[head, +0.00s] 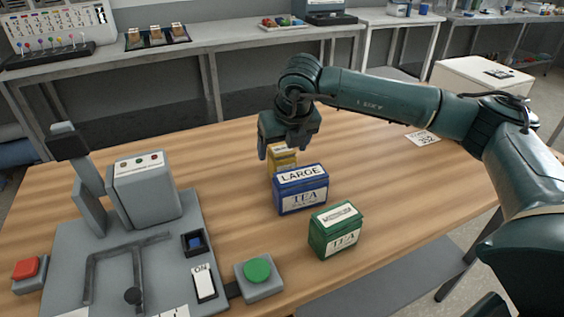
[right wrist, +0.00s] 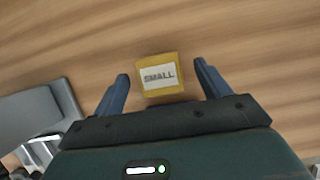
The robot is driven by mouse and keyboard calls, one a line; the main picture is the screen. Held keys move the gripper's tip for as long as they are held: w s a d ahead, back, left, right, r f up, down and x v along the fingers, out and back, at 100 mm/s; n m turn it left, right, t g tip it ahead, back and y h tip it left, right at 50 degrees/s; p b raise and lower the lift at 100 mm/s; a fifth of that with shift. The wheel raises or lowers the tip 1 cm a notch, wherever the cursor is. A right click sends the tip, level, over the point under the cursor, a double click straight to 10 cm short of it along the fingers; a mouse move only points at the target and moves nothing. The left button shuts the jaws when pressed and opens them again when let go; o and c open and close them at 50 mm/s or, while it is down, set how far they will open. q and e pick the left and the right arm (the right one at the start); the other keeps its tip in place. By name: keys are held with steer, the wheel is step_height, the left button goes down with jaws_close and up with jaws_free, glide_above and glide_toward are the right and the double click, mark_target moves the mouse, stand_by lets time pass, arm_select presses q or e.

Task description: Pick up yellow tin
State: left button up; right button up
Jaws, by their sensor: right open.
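The yellow tin (head: 284,162) stands on the wooden table behind the blue tin, its upper part partly covered by my right gripper in the head view. In the right wrist view the yellow tin (right wrist: 159,76) shows its top with a label reading SMALL. My right gripper (head: 276,150) is above the tin, pointing down. In the right wrist view its two blue fingers (right wrist: 161,84) are apart, one on each side of the tin, with gaps between. The tin lies slightly beyond the middle of the fingertips. My left gripper is not in view.
A blue tin (head: 301,192) labelled LARGE stands just in front of the yellow tin. A green tin (head: 335,230) stands farther front right. A grey device (head: 147,192) with a green button (head: 257,270) fills the left side. The table's right part is mostly clear.

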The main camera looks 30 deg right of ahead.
steer(key=shift+x, duration=0.85)
steer(key=shift+r, duration=0.1)
steer(key=shift+c, duration=0.3)
steer(key=c, duration=1.1)
